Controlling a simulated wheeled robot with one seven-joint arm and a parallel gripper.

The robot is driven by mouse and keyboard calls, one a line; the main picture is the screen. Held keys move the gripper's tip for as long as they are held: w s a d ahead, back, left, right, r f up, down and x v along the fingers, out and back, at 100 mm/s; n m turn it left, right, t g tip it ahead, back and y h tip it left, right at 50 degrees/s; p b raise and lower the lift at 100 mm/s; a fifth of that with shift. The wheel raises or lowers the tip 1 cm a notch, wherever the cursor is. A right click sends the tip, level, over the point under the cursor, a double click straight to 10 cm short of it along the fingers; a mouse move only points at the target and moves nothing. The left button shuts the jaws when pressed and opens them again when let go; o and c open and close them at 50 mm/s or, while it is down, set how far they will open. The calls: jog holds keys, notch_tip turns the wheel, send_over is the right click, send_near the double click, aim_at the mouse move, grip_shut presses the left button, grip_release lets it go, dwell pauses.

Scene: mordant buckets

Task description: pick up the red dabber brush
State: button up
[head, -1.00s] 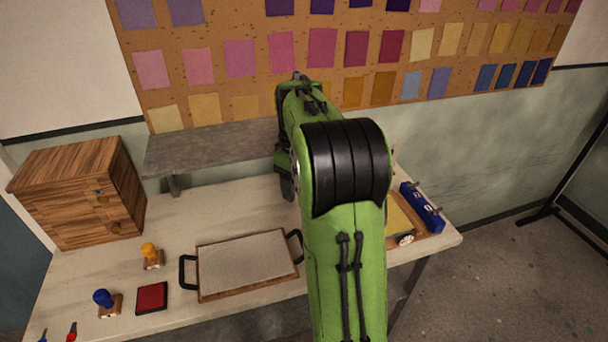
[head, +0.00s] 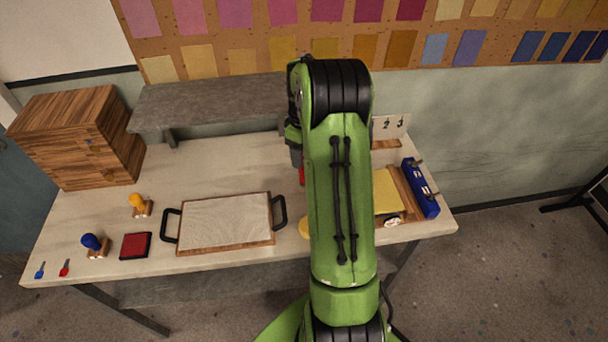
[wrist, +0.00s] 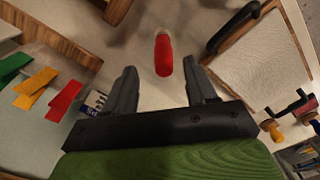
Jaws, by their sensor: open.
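The red dabber brush (wrist: 163,56) appears in the wrist view as a rounded red shape with a small pale end, on the pale tabletop. A sliver of red, apparently the same brush (head: 301,176), shows beside my arm in the head view; the arm hides the rest. My gripper (wrist: 160,72) is open and empty. In the wrist view the brush lies in line with the gap between the fingers, beyond the tips, with no visible contact.
A framed board with black handles (head: 225,222) lies left of my arm. Further left are a red pad (head: 135,245), stamps with yellow (head: 137,201) and blue (head: 91,242) knobs, and a wooden drawer box (head: 78,140). A grey shelf (head: 210,105) runs behind. A blue object (head: 420,188) lies right.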

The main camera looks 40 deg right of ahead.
jog(key=f, duration=0.4)
jog(key=shift+s+a+f, duration=0.25)
jog(key=shift+w+d+f, duration=0.1)
jog(key=shift+f, duration=0.3)
jog(key=shift+r, duration=0.1)
grip_shut()
